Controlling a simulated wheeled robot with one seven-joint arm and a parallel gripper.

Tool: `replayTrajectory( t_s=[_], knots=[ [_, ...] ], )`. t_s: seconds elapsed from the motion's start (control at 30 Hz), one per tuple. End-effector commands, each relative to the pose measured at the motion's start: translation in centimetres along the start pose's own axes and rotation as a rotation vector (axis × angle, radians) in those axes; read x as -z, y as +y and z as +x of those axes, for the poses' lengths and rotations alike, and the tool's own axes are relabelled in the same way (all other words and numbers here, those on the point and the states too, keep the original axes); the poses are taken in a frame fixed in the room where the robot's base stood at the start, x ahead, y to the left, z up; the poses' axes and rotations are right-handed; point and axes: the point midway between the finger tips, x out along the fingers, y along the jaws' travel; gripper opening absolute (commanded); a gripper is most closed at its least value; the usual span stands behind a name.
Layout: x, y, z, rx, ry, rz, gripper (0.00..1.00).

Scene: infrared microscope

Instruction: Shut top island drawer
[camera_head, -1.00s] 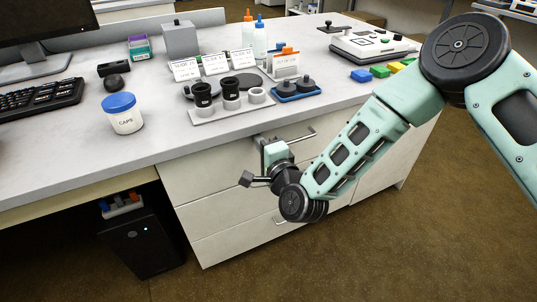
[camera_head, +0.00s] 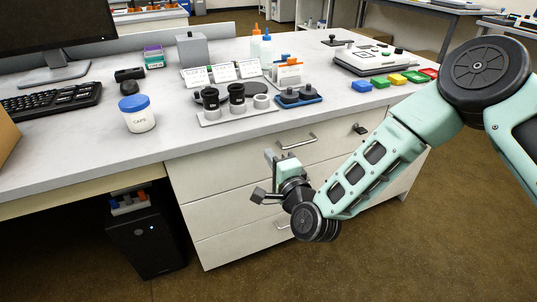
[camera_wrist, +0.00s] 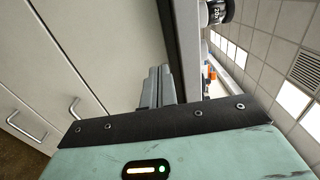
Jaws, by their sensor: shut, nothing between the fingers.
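The top island drawer (camera_head: 225,160) is the pale upper front under the grey worktop, with a silver bar handle (camera_head: 297,140). Its front looks about in line with the fronts below, and I see no clear gap. My gripper (camera_head: 275,154) is shut and empty in front of this drawer, left of and below the handle. In the wrist view the fingers (camera_wrist: 158,85) lie together beside the pale drawer front (camera_wrist: 105,40). I cannot tell whether they touch it. The handle is apart from the fingers.
Lower drawers with bar handles (camera_wrist: 72,108) sit below. The worktop edge (camera_wrist: 182,50) overhangs close to the fingers. A blue-lidded caps jar (camera_head: 138,113) and an eyepiece tray (camera_head: 237,116) stand on the worktop (camera_head: 175,140). A black computer (camera_head: 147,240) stands at lower left. Floor ahead is clear.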

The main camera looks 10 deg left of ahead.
Motion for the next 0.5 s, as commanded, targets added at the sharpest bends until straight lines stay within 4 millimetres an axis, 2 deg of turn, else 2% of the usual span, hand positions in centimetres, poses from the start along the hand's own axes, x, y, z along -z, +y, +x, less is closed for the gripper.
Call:
replayTrajectory(
  t_s=[0.5],
  knots=[
    [-0.1,0.0,-7.2,-0.002,-0.001,0.001,0.00]
  ],
)
